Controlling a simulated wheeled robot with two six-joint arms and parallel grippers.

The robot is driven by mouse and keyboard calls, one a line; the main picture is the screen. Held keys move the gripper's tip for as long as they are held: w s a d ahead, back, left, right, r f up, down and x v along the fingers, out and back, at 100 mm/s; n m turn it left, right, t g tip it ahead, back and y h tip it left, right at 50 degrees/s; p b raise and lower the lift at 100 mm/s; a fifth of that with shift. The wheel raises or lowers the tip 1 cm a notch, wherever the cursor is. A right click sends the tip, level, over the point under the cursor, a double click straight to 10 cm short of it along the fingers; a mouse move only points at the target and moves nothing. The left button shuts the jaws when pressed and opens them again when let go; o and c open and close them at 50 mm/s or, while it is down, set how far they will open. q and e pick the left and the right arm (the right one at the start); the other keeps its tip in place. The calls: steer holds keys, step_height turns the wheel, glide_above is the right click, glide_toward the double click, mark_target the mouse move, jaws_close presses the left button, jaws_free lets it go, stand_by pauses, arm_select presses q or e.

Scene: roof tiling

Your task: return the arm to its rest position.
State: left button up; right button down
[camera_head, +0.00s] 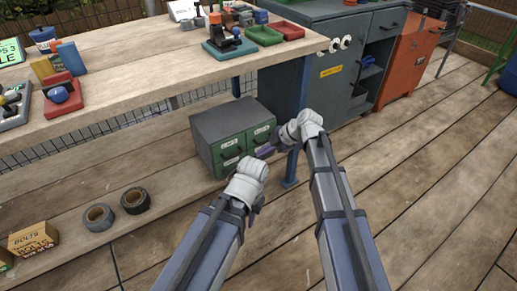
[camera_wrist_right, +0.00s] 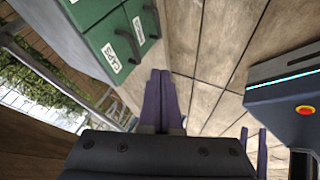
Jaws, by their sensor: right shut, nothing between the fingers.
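My right arm reaches forward from the bottom of the head view. Its gripper (camera_head: 266,152) has purple fingers and points left, in front of the grey cabinet with green drawers (camera_head: 203,128). In the right wrist view the fingers of this gripper (camera_wrist_right: 161,100) are together, with nothing between them. My left arm comes in from the bottom, left of the right arm. Its pale wrist is bent, and only a small dark purple part of the left gripper (camera_head: 257,204) shows beside it. Its jaws are mostly hidden.
A wooden workbench (camera_head: 130,75) carries tools and trays at the upper left. Two tape rolls (camera_head: 100,217) and a bolts box (camera_head: 33,238) are on the lower wooden surface. A dark cabinet (camera_head: 335,72) and an orange cabinet (camera_head: 408,60) stand behind. The deck at right is clear.

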steer(key=s+d+f+m+g+h+p, duration=0.15)
steer(key=s+d+m+h, duration=0.3)
steer(key=s+m, duration=0.65)
steer(key=s+d+m+g+h+p, duration=0.15)
steer(key=s+d+m+h, duration=0.3)
steer(key=s+m, duration=0.65)
step_height(320, 180, up, 37)
steer(key=s+a+n+p, duration=0.1)
steer(key=n+p, duration=0.1)
steer(key=p, duration=3.5)
steer(key=shift+s+f+t, duration=0.2)
steer(key=shift+s+t, duration=0.1)
steer(key=shift+t, duration=0.1)
steer(key=shift+a, duration=0.1)
